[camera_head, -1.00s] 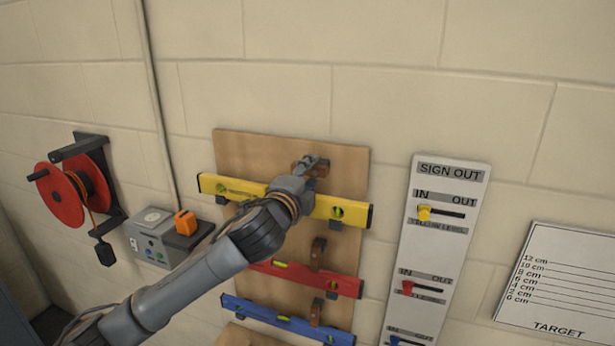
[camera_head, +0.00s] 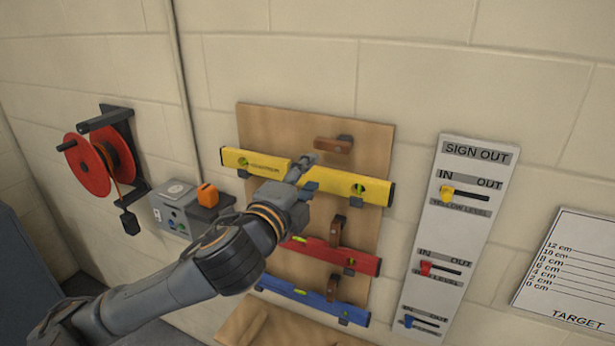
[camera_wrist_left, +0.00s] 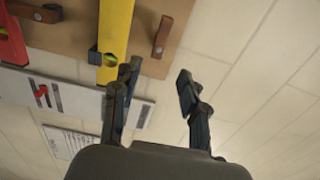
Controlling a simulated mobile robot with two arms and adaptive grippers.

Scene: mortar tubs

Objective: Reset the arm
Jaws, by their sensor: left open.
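My left gripper (camera_head: 303,168) is in front of the yellow level (camera_head: 342,183) on the wooden board in the head view. In the left wrist view the gripper (camera_wrist_left: 155,82) is open, with nothing between its fingers. One finger overlaps the end of the yellow level (camera_wrist_left: 116,32) in that picture; I cannot tell whether they touch. The yellow level rests on its brackets. A wooden turn-latch (camera_head: 333,145) sits above it, turned sideways and clear of the level. My right gripper is not in view.
A red level (camera_head: 350,261) and a blue level (camera_head: 305,294) hang below. A sign-out panel (camera_head: 447,232) with sliders and a target chart (camera_head: 575,270) are to the right. A red cable reel (camera_head: 87,165) and a grey box with an orange switch (camera_head: 207,195) are to the left.

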